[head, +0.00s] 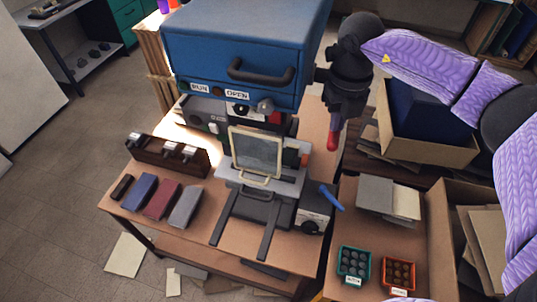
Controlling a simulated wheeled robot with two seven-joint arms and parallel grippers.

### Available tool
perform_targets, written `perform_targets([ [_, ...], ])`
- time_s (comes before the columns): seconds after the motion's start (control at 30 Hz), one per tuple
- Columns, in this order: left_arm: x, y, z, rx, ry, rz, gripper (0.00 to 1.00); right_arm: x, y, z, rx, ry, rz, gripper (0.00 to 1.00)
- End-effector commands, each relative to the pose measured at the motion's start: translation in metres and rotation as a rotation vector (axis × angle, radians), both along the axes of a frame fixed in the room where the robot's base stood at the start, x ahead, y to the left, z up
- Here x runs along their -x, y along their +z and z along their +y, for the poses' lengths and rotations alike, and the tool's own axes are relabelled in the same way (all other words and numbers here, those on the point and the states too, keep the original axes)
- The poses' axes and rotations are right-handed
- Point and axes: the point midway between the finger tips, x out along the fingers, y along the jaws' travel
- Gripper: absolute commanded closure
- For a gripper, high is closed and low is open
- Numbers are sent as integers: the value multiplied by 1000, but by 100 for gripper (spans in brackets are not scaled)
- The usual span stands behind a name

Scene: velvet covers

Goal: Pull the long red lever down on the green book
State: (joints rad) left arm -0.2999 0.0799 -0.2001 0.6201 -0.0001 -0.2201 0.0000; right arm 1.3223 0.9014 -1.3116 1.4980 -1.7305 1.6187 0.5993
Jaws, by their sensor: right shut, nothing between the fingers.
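The blue press (235,50) stands at the back of the wooden table, with a black handle and labels reading RUN and OPEN. At its right side hangs the red lever (333,142), of which only the rounded red end shows. My right gripper (338,118) is shut with nothing in it, just above that end; whether it touches the lever I cannot tell. My arm hides the lever's upper part. A pale frame with a grey-green panel (256,150) stands below the press; I cannot make out a green book. My left gripper is not in view.
Blue, dark red and grey books (162,199) lie at the table's left, beside a dark wooden rack (167,155). A blue-handled grey box (313,212) stands right of the frame. Green and orange trays (354,264) sit at front right. A cardboard box (425,140) stands at right.

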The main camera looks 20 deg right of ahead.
Motion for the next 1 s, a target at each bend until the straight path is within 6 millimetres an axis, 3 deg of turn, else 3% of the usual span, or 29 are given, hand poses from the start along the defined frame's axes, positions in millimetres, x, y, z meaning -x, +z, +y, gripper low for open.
perform_targets([
  [0.33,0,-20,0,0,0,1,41,0,-27,1,-1,0,1,100],
  [0.73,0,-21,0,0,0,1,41,0,-30,1,0,0,0,100],
  [1.0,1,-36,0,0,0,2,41,-1,-48,-1,0,0,1,100],
])
